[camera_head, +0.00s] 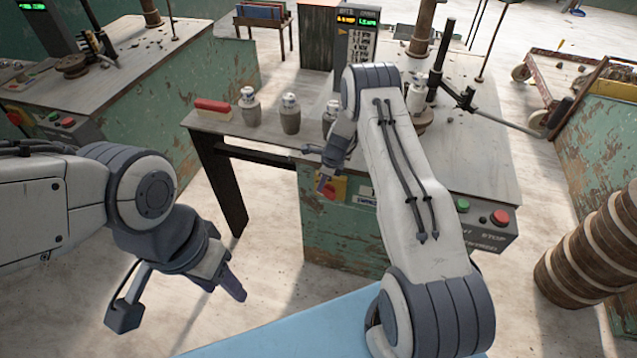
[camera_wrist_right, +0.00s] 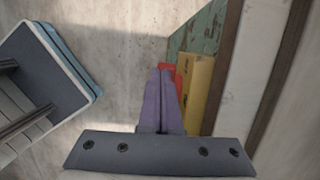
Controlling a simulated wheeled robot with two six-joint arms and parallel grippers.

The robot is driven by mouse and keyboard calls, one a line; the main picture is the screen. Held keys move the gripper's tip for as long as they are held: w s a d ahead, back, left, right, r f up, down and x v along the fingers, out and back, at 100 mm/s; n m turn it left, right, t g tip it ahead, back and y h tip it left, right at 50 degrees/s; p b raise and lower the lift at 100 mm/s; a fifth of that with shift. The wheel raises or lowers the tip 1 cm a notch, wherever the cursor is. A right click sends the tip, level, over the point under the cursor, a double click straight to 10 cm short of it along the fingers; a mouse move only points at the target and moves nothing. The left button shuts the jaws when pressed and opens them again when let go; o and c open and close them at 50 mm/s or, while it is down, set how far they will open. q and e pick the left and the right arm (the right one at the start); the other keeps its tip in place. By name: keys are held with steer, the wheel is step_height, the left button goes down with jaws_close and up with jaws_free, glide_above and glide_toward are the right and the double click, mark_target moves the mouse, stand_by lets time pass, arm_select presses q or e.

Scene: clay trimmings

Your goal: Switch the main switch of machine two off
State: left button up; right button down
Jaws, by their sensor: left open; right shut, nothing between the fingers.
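A worn green machine (camera_head: 345,240) stands in the middle of the head view. Its main switch (camera_head: 338,187), a red handle on a yellow plate, is on the front, partly hidden by my right gripper. In the right wrist view the yellow plate (camera_wrist_right: 197,92) and some red beside it show next to the fingertips. The handle's angle cannot be made out. My right gripper (camera_head: 323,181) is shut and empty, its fingers close to the switch; contact cannot be told. My left gripper (camera_head: 182,306) is open and empty, low at the left, away from the machine.
Green and red buttons (camera_head: 482,211) sit on the machine's front right. Several grey bottles (camera_head: 290,115) and a red-topped block (camera_head: 212,107) stand on its table. Another machine (camera_head: 150,100) is at the left, stacked round pieces (camera_head: 590,260) at the right.

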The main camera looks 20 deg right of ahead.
steer(key=shift+w+a+f, duration=0.15)
steer(key=shift+a+f, duration=0.05)
steer(key=shift+r, duration=0.2)
steer(key=shift+r+p, duration=0.6)
steer(key=shift+r, duration=0.15)
